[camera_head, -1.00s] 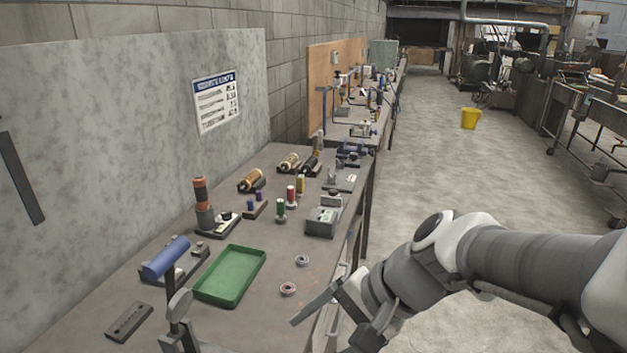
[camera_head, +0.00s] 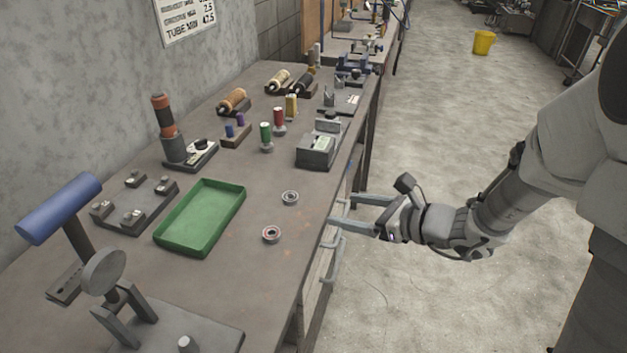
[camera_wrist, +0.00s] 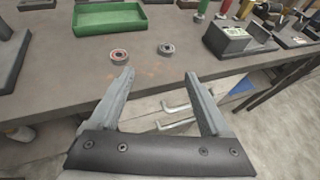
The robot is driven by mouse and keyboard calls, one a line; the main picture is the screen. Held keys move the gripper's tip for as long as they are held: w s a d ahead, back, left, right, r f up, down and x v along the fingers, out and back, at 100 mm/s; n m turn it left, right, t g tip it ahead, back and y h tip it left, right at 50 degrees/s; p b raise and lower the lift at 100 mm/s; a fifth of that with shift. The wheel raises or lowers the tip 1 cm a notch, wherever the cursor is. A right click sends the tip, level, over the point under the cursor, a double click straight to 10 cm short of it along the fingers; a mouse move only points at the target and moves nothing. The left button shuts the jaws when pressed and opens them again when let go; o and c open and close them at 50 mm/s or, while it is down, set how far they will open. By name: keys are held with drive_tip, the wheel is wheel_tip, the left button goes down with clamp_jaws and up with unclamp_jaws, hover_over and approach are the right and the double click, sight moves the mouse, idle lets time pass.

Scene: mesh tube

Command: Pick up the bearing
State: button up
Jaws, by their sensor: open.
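Two small ring-shaped bearings lie on the workbench, right of the green tray. The nearer bearing (camera_head: 271,234) has a reddish ring inside its metal rim. The farther bearing (camera_head: 290,198) is plain grey. In the wrist view the reddish bearing (camera_wrist: 119,56) is on the left and the grey bearing (camera_wrist: 166,48) on the right, both beyond the fingertips. I cannot tell which one the task names. My gripper (camera_head: 345,211) is open and empty, its fingers pointing at the bench's front edge, to the right of both bearings and apart from them.
The green tray (camera_head: 161,237) is empty on the workbench (camera_head: 225,275). A grey box device (camera_head: 317,150) and several thread spools stand farther back. A stand with a blue cylinder (camera_head: 60,208) rises at the near left. Drawer handles (camera_wrist: 174,107) stick out below the bench edge. Bench around the bearings is clear.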

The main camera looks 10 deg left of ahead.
drive_tip(key=w, duration=0.1)
drive_tip(key=m+b, duration=0.1)
drive_tip(key=b, duration=0.1)
approach(293, 198)
drive_tip(key=a, duration=0.1)
drive_tip(key=w+a+f, duration=0.1)
drive_tip(key=shift+w+a+t, duration=0.2)
drive_tip(key=shift+a+t, duration=0.1)
drive_tip(key=shift+a, duration=0.05)
drive_tip(key=x, duration=0.5)
drive_tip(key=shift+f, duration=0.25)
clamp_jaws()
